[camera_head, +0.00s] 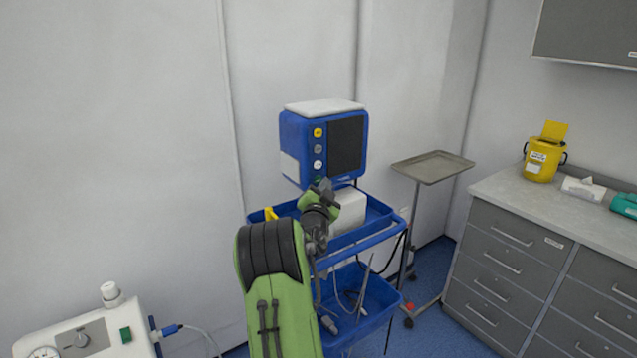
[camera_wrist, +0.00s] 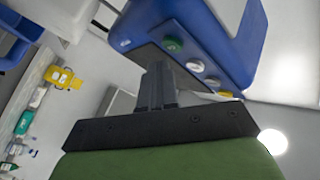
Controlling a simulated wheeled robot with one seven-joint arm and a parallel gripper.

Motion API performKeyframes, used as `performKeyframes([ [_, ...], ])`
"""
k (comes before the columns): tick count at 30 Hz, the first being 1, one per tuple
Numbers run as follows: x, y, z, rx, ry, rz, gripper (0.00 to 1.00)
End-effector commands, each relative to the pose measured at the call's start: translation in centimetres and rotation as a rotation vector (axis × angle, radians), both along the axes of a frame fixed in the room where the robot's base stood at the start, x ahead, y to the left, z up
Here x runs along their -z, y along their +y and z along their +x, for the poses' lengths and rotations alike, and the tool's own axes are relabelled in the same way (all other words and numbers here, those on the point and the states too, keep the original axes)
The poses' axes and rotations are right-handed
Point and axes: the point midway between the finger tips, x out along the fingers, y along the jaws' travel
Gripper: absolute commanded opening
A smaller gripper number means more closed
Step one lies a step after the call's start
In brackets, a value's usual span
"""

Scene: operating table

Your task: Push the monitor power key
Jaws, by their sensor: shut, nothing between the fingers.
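The monitor (camera_head: 300,140) is a blue box with a dark screen (camera_head: 346,145) and a column of round keys on its front left. Yellow, grey and white keys show in the head view; a green key (camera_head: 318,180) at the bottom is partly hidden by my gripper (camera_head: 325,186). In the wrist view the green key (camera_wrist: 173,44) shows clearly on the blue front, beside a white key (camera_wrist: 195,66). My gripper (camera_wrist: 158,68) is shut and empty. Its fingertips are close to the monitor's lower front, near the green key; I cannot tell whether they touch it.
The monitor stands over a blue trolley (camera_head: 375,237) with a white box (camera_head: 348,212) on its upper tray. A metal tray stand (camera_head: 433,167) is to the right, then grey drawers (camera_head: 505,262) with a yellow bin (camera_head: 543,160). White equipment (camera_head: 85,335) stands at the lower left.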

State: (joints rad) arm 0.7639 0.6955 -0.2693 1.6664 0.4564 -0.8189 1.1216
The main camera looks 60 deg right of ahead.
Motion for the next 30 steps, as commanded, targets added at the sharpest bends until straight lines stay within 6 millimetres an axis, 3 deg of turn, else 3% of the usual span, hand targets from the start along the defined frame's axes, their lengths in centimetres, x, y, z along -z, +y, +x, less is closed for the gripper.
performKeyframes([
  [14, 0.3, 2.4, -4.8, 0.002, -0.001, 0.001, 0.00],
  [30, 0.1, 2.5, -5.0, 0.001, -0.001, 0.001, 0.00],
])
